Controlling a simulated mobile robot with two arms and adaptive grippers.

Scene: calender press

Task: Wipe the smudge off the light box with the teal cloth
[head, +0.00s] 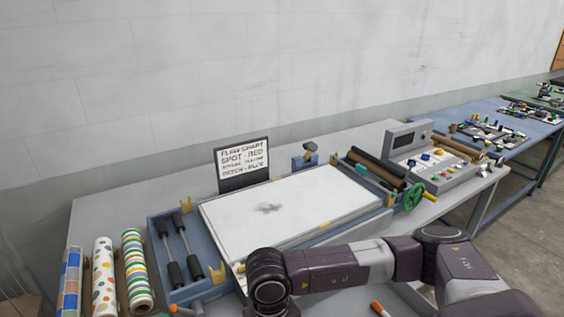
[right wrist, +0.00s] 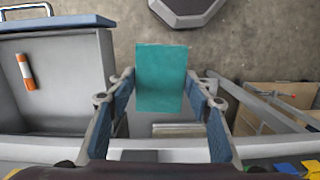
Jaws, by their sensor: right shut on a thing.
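The light box (head: 320,205) is a flat white panel in a blue-grey frame on the bench in the head view. My right gripper (right wrist: 164,84) is shut on the teal cloth (right wrist: 160,75), a flat rectangular piece standing out between the fingertips in the right wrist view. Grey floor shows beyond the cloth there. In the head view my right arm crosses the light box's front edge, and its gripper and the cloth are hidden. My left gripper is not in view.
Two dark-handled rollers (head: 181,250) lie in a tray beside the light box. A sign (head: 243,162) stands behind it; a control console (head: 430,168) and green handwheel (head: 413,196) are right. An open drawer (right wrist: 60,100) holds an orange-and-white cylinder (right wrist: 26,72).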

